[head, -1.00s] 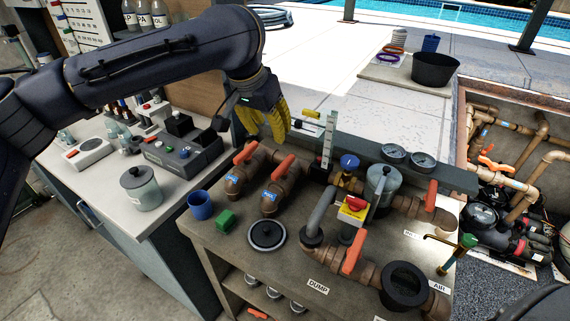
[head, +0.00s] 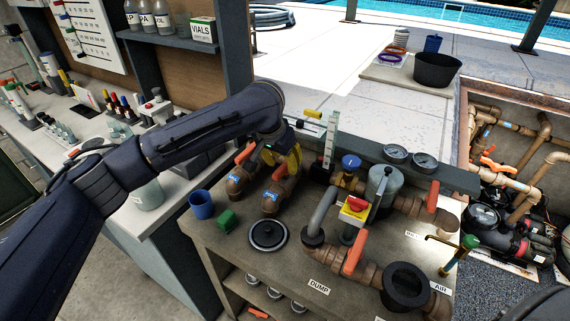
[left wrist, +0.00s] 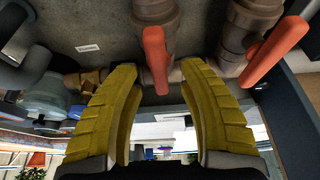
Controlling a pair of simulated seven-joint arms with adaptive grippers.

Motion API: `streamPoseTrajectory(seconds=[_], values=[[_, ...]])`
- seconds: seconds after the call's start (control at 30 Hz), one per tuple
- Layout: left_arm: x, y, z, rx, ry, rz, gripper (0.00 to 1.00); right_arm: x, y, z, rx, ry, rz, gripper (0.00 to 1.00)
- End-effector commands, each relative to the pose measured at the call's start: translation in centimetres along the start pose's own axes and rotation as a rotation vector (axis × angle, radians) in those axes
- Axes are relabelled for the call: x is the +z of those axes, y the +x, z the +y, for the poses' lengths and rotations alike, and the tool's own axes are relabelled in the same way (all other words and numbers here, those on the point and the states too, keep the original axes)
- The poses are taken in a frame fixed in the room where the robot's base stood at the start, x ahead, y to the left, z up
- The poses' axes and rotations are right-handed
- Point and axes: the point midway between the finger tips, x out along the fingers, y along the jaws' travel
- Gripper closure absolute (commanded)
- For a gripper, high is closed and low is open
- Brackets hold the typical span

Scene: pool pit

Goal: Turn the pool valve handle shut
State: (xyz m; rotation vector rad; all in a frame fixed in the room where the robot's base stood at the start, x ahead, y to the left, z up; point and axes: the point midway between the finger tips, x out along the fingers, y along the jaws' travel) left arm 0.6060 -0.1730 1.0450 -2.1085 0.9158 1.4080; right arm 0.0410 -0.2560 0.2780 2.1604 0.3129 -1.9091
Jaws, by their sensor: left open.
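Two brown pipe valves with orange handles stand side by side at the back left of the bench. The left valve's handle (head: 245,152) shows clear in the head view and at the right in the left wrist view (left wrist: 275,52). The right valve's handle (head: 280,172) is partly hidden by my left gripper (head: 284,158). In the left wrist view this handle (left wrist: 155,58) lies between my open yellow fingertips, with a gap on both sides. The valves' blue labels are too small to read. My right gripper is out of view.
A blue cup (head: 201,204), green block (head: 227,221) and black round lid (head: 267,236) stand in front of the valves. Right of them are a grey curved pipe (head: 321,212), a red button on a yellow box (head: 354,205) and another orange handle (head: 353,254).

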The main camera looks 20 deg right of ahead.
Motion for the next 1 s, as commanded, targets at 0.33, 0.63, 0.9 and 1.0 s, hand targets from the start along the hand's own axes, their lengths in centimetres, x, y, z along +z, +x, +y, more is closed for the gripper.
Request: streamPoseTrajectory(seconds=[0.33,0.63,0.9,1.0], values=[[0.0,1.6,0.1,0.000,0.001,0.000,0.60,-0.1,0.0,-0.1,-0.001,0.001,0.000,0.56],[0.0,1.6,0.1,0.000,0.001,-0.001,0.61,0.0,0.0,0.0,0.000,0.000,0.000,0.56],[0.0,1.6,0.0,0.000,0.001,-0.001,0.92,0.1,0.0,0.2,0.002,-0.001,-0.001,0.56],[0.0,1.6,0.0,0.000,0.001,-0.001,1.00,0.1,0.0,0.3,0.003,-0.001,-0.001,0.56]])
